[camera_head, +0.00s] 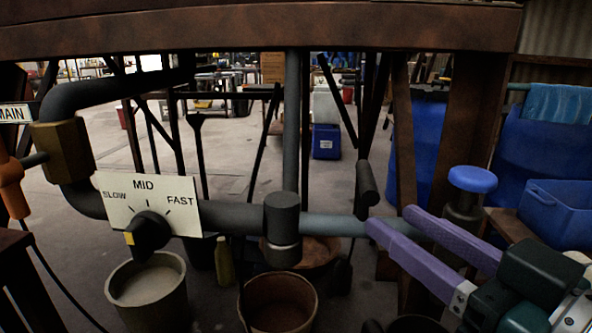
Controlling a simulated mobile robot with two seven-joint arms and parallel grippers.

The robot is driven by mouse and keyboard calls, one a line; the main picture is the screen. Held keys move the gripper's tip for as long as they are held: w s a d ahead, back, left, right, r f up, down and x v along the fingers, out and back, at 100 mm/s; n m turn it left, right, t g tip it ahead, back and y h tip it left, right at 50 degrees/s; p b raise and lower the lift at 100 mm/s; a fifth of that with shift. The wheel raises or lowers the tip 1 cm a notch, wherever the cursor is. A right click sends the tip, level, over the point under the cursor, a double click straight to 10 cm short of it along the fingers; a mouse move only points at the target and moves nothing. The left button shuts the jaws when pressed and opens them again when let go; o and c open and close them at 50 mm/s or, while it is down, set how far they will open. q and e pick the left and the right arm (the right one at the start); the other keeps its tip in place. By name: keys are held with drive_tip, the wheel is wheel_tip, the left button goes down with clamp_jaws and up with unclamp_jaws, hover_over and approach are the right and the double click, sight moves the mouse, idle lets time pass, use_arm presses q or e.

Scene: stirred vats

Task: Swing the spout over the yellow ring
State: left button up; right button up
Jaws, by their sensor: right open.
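A grey horizontal pipe (332,225) runs right from a dark cylindrical joint (282,232). I cannot tell for sure whether it is the spout. A dark upright handle-like piece (367,188) stands near the pipe's right part. I see no yellow ring. My right gripper (394,219), with purple fingers, comes in from the lower right. Its jaws are open and empty, and its fingertips are close to the pipe and just below the dark handle. My left gripper is not in view.
A dial plate (180,212) marked SLOW, MID, FAST carries a black knob (149,234). Buckets (147,310) stand below. A blue-capped fitting (472,180) is just right of my fingers. A rusty beam (260,32) crosses above; a blue bin (556,212) is right.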

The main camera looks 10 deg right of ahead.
drive_tip(key=shift+w+a, duration=0.1)
drive_tip(key=shift+w, duration=0.35)
drive_tip(key=b+x, duration=0.2)
drive_tip(key=x, duration=0.7)
drive_tip(key=shift+s, duration=0.1)
clamp_jaws()
idle(0.8)
